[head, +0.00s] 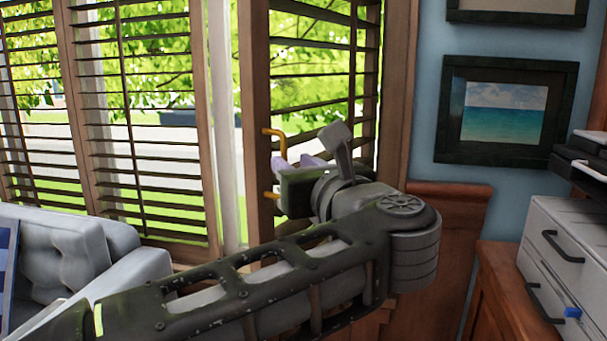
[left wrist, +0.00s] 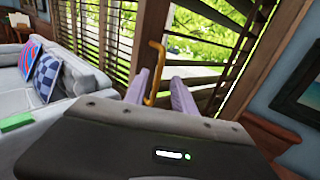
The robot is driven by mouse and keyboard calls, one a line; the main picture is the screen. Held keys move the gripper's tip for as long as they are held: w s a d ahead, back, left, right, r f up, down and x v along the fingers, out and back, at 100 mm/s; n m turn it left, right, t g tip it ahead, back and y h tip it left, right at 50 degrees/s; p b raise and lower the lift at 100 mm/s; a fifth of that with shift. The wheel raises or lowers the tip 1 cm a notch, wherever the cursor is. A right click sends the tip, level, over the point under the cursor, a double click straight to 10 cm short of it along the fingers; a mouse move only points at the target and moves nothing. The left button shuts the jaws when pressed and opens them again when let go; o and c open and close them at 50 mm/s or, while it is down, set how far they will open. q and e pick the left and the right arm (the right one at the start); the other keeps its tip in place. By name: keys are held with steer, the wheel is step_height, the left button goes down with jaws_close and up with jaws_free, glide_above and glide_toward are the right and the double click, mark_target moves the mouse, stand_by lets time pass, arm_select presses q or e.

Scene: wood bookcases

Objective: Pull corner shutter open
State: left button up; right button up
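The corner shutter (head: 256,110) is a brown wooden frame with dark slats, with a yellow handle (head: 284,146) on its near-left edge. In the left wrist view the handle (left wrist: 155,72) stands upright between the two lilac fingers, nearer the left one. My left gripper (head: 303,163) is at the handle in the head view, its body and arm hiding the lower part of the shutter. In the left wrist view the fingers of my left gripper (left wrist: 163,94) are apart, with a gap on the right of the handle. I cannot tell whether a finger touches it. My right gripper is not in view.
Other slatted shutters (head: 150,120) stand at the left, past a pale post (head: 222,120). A grey sofa (head: 75,250) is at the lower left. A framed sea picture (head: 505,110) hangs on the blue wall. A wooden cabinet (head: 500,300) bearing a white drawer unit (head: 570,250) stands at the right.

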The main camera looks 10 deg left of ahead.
arm_select(q)
steer(key=shift+b+v, duration=0.55)
steer(key=shift+v, duration=1)
steer(key=shift+c, duration=0.2)
